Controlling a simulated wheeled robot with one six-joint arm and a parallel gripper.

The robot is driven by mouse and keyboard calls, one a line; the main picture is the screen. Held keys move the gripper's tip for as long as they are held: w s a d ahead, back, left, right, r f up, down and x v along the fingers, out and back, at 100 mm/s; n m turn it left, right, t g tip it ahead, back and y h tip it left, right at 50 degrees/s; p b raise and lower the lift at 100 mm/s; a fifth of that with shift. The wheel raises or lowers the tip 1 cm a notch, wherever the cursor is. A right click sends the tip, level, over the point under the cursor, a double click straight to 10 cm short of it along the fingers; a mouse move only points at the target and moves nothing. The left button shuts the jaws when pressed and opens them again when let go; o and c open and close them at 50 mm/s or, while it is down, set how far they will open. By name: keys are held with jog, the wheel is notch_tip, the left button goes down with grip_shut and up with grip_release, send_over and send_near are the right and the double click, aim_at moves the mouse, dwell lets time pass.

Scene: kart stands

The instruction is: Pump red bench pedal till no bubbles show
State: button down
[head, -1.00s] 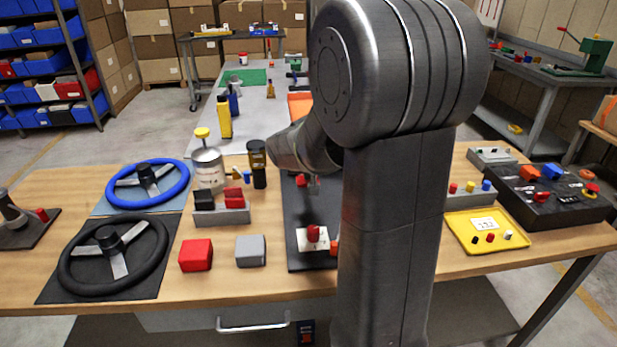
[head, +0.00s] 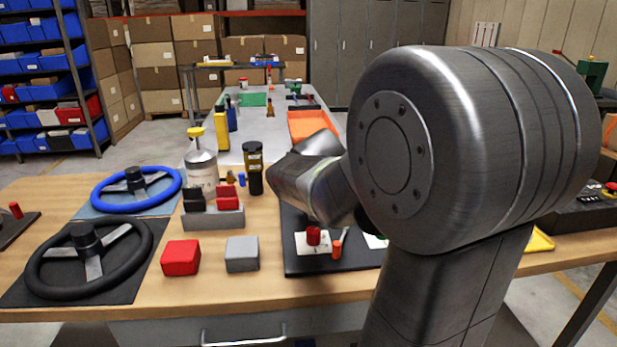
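A grey base (head: 213,219) on the wooden table carries a black pedal (head: 194,198) and a red pedal (head: 229,196) side by side. Just behind it stands a silvery canister with a yellow top (head: 202,167). Beside that is a dark bottle with an amber upper part (head: 253,160). Bubbles cannot be made out at this size. My arm reaches over the table to the right of the pedals, apart from them. My gripper is hidden behind my arm links.
A red block (head: 181,257) and a grey block (head: 242,254) lie in front of the pedals. A blue steering wheel (head: 103,199) and a black one (head: 48,280) lie at left. A dark mat (head: 305,265) with small red parts lies right, partly behind my arm.

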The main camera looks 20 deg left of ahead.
jog(key=shift+s+d+f+b, duration=0.15)
jog(key=shift+f+b, duration=0.1)
jog(key=shift+f, duration=0.3)
jog(key=shift+s+d+f+b, duration=0.1)
jog(key=shift+f+b, duration=0.15)
jog(key=shift+f, duration=0.25)
jog(key=shift+s+d+f+b, duration=0.15)
jog(key=shift+f+b, duration=0.1)
jog(key=shift+f, duration=0.3)
jog(key=r+p, duration=0.1)
jog(key=r, duration=0.1)
jog(key=r+p, duration=0.1)
jog(key=r, duration=0.1)
jog(key=r+p, duration=0.2)
jog(key=shift+w+a+r, duration=0.1)
jog(key=shift+w+a, duration=0.2)
jog(key=shift+a, duration=0.1)
jog(key=v, duration=1)
jog(key=shift+r+p, duration=0.45)
jog(key=shift+w, duration=0.1)
jog(key=x, duration=0.6)
jog(key=shift+w+f+b, duration=0.15)
jog(key=shift+f+b, duration=0.1)
jog(key=shift+b, duration=0.1)
